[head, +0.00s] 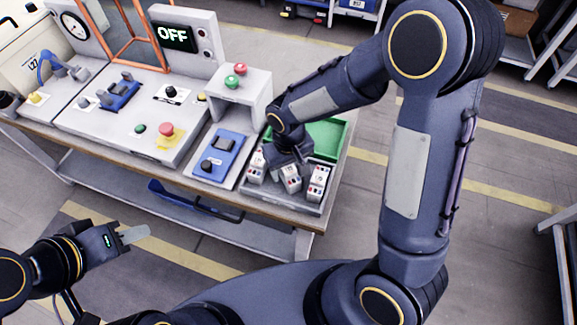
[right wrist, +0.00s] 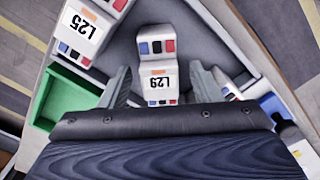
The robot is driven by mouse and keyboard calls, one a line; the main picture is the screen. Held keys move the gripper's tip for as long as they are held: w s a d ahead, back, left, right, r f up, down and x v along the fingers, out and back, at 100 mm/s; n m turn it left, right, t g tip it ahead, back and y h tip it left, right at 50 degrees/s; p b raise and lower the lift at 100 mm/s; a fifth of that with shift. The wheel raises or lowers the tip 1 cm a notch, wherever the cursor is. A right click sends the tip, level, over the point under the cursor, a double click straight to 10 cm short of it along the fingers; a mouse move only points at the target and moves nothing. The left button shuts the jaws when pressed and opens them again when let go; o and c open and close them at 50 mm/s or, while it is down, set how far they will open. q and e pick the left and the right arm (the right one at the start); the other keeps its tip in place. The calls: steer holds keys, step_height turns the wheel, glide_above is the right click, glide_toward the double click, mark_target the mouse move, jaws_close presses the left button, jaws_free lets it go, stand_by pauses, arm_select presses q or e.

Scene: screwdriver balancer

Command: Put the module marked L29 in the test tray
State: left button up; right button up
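The module marked L29 (right wrist: 160,78) is white with blue, dark and red blocks and stands in a grey tray (head: 270,194). In the head view it is the middle module (head: 291,179). My right gripper (right wrist: 161,88) is open, with one finger on each side of L29 and small gaps visible. In the head view the right gripper (head: 289,158) is over the modules, its fingertips mostly hidden. A green tray (head: 328,137) lies behind the modules; no label on it is readable. My left gripper (head: 134,235) is away from the bench; its finger opening is unclear.
The module marked L25 (right wrist: 88,28) stands beside L29, to its right in the head view (head: 318,183). Another module (head: 257,167) stands to the left. A blue device (head: 219,155) and a raised grey box with buttons (head: 238,83) are left of the tray.

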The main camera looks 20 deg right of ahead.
steer(key=shift+r, duration=3.9)
